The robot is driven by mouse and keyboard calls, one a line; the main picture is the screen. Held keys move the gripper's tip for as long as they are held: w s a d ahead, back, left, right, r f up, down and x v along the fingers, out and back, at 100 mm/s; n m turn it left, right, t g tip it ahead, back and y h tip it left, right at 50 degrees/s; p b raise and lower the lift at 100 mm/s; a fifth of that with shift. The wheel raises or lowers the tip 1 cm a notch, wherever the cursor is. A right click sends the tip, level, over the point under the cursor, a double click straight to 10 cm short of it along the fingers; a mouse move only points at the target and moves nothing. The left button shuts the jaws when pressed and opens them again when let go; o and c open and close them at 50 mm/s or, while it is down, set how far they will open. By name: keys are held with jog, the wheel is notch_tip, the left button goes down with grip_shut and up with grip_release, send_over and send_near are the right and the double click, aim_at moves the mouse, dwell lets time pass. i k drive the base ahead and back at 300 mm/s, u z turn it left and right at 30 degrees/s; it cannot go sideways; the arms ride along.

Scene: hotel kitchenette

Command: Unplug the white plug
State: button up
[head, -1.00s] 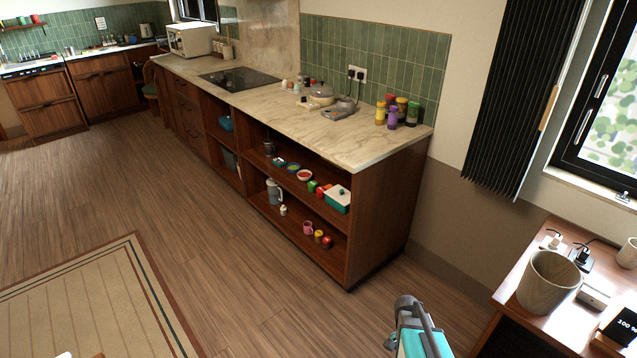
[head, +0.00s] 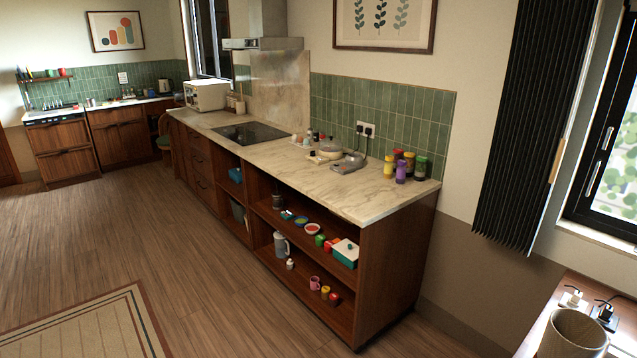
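A white plug (head: 573,297) stands upright on a socket in the top of the wooden side table (head: 541,318) at the lower right. A black plug (head: 605,312) with a dark cord sits in a socket just to its right. The white plug is small here, and I cannot make out its cord clearly. My gripper is not in view.
A ribbed beige bin (head: 573,335) stands on the side table just in front of the plugs. A long counter (head: 300,170) with open shelves fills the middle. A wall socket (head: 365,129) above it holds two black plugs. The wooden floor (head: 180,240) at left is clear.

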aim_at(575, 300)
jog(key=u, duration=1.3)
jog(key=k, duration=0.1)
jog(key=z, duration=2.8)
